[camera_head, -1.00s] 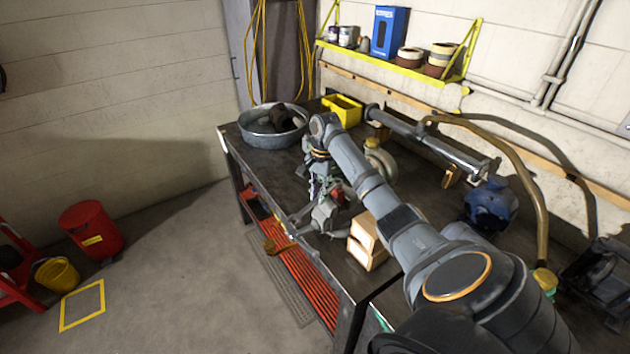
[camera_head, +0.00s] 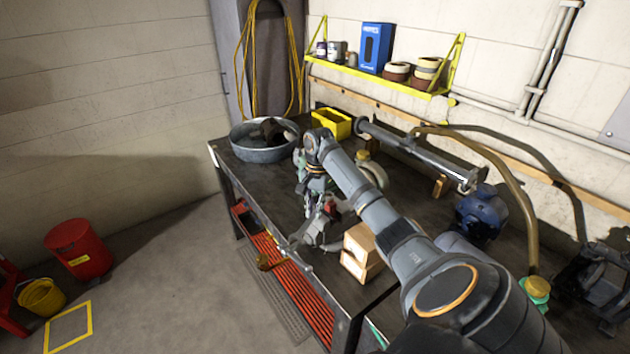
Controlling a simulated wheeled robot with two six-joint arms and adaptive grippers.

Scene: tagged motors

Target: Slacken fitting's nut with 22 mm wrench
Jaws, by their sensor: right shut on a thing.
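My right gripper (camera_head: 318,228) points down over the front edge of the workbench and is shut on a slim grey metal tool (camera_head: 289,243), which looks like the wrench. The tool reaches out to the left over the edge; its size mark cannot be read. A small brown piece (camera_head: 264,262) shows near its outer end. A pale round metal part (camera_head: 376,176) with a yellow top piece (camera_head: 362,155) stands behind my right arm, partly hidden. I cannot tell whether it is the fitting, and no nut can be made out. My left gripper is out of view.
On the workbench (camera_head: 400,190) are a metal basin (camera_head: 262,152) with dark items, a yellow bin (camera_head: 331,121), a long metal cylinder (camera_head: 415,150), a blue motor (camera_head: 482,212) and wooden blocks (camera_head: 361,253) close to my gripper. A red shelf (camera_head: 298,295) lies below.

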